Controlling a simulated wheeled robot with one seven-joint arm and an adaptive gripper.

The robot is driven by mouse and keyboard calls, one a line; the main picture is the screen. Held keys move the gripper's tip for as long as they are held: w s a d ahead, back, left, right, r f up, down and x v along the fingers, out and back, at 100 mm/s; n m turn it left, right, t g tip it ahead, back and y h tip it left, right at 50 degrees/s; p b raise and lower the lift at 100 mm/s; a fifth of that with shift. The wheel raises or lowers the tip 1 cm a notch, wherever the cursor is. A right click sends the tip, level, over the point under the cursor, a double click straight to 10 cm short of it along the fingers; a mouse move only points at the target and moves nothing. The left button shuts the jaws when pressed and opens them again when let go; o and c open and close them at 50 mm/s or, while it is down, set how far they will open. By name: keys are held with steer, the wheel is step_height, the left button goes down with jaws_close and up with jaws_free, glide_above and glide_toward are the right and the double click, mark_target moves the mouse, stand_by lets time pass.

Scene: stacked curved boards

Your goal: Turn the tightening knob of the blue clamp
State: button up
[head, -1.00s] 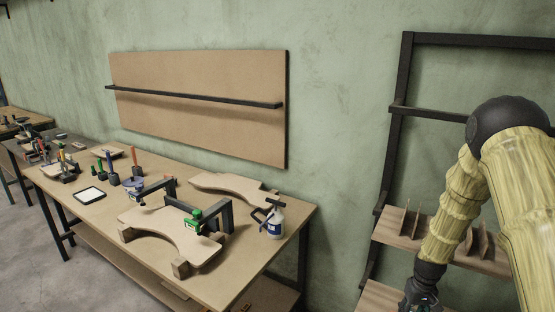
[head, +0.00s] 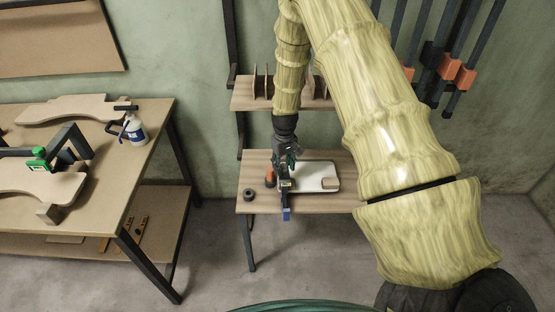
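My gripper (head: 287,168) points down over the left part of a small wooden shelf table, at the end of my bamboo-patterned arm. Its fingers are small and dark, and I cannot tell whether they are open or shut. A small blue piece (head: 286,214) shows just below it at the shelf's front edge, under a dark upright part. It may belong to the blue clamp, but the gripper hides much of this spot. I cannot make out a tightening knob or whether the gripper touches anything.
The shelf table (head: 262,206) also bears a white tray (head: 316,170), an orange item (head: 270,179) and a dark ring (head: 249,194). On the workbench (head: 135,175) at left are a green clamp (head: 38,160), curved boards (head: 70,107) and a spray bottle (head: 134,130). Bare floor lies between them.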

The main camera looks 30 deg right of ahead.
steer(key=c, duration=0.4)
steer(key=shift+n, duration=1.8)
steer(key=shift+c, duration=0.2)
steer(key=shift+n, duration=1.7)
steer(key=shift+n, duration=1.2)
steer(key=o, duration=0.7)
